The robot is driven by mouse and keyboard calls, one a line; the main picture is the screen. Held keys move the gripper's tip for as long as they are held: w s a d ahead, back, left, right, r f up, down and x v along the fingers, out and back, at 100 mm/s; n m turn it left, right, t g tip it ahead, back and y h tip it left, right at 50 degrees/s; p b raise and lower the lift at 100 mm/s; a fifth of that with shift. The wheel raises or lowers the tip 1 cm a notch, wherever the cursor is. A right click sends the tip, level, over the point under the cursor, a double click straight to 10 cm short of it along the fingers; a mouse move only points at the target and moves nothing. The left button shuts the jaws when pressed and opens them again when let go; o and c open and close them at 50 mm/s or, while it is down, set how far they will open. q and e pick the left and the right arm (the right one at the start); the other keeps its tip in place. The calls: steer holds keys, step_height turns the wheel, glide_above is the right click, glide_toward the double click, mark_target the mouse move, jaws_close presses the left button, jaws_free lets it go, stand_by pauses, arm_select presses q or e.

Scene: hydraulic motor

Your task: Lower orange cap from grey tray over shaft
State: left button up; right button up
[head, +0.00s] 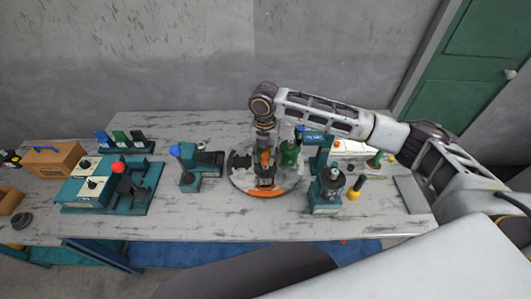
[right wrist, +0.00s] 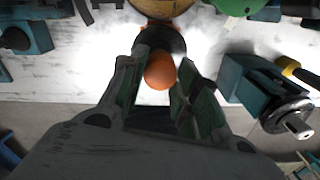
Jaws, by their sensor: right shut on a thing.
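My right gripper (head: 265,156) points down over a round fixture (head: 277,193) with an orange rim in the middle of the table. In the right wrist view the orange cap (right wrist: 160,72) sits between the fingertips of my right gripper (right wrist: 158,88), which is shut on it. A dark round part (right wrist: 162,38) lies just beyond the cap; I cannot tell whether they touch. The shaft is not clearly visible behind the gripper. I cannot make out the grey tray for certain; a flat grey piece (head: 412,194) lies at the table's right end. My left gripper is not in view.
A green part (head: 290,152) stands close right of the gripper. A teal station with a black top (head: 327,190) and a yellow-collared tool (head: 355,188) stand further right. A blue-knobbed teal device (head: 188,168) stands left. The table's front strip (head: 230,225) is clear.

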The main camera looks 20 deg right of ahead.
steer(key=shift+f, duration=0.4)
steer(key=o, duration=0.8)
steer(key=o, duration=0.4)
steer(key=shift+o, duration=0.2)
steer(key=shift+r, duration=0.1)
